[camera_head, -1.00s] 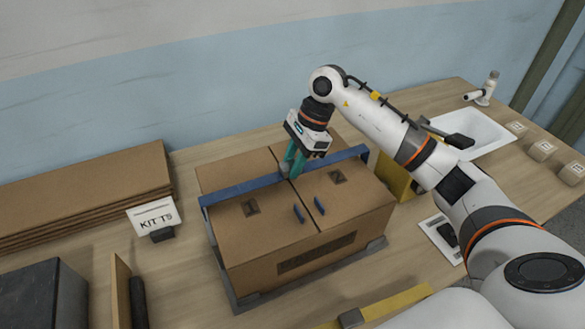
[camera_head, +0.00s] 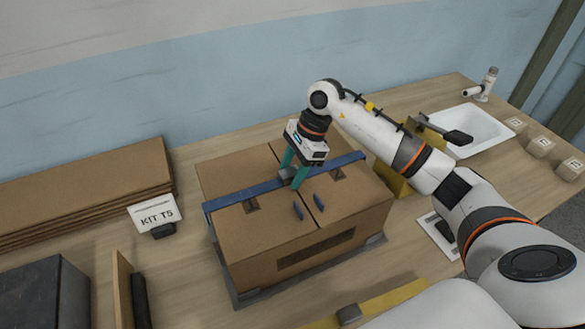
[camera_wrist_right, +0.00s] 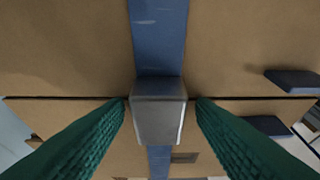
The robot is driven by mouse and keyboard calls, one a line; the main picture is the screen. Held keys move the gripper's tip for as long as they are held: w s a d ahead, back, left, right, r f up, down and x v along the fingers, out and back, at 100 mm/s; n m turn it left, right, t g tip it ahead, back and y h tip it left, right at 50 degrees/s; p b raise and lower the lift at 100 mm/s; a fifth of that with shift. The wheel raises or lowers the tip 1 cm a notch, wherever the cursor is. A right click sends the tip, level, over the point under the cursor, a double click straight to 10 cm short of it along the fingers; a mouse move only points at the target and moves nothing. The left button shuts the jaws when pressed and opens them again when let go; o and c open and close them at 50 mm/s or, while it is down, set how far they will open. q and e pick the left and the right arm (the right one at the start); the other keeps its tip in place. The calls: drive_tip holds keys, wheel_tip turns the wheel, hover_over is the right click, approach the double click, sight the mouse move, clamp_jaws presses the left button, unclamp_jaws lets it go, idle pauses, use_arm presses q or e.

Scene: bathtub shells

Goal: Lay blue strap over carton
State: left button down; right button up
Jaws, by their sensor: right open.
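The blue strap (camera_head: 240,196) runs across the top of the closed cardboard carton (camera_head: 235,240), from its left edge to its right edge, and appears to lie on it. A grey buckle (camera_wrist_right: 159,112) sits on the strap near the middle; it also shows in the head view (camera_head: 287,174). My right gripper (camera_head: 290,174) is open, pointing down over the carton. In the right wrist view its teal fingers (camera_wrist_right: 160,125) stand on both sides of the buckle, with small gaps. My left gripper is out of view.
Two short blue tabs (camera_head: 298,212) stick up near the carton's centre seam. Flat cardboard sheets (camera_head: 80,190) and a KIT T5 sign (camera_head: 154,216) are at left. A yellow piece (camera_head: 398,180), a white basin (camera_head: 468,130) and small boxes (camera_head: 541,146) are at right.

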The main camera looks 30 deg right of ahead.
drive_tip(key=shift+r, duration=0.1)
drive_tip(key=b+v, duration=0.4)
drive_tip(key=v, duration=0.8)
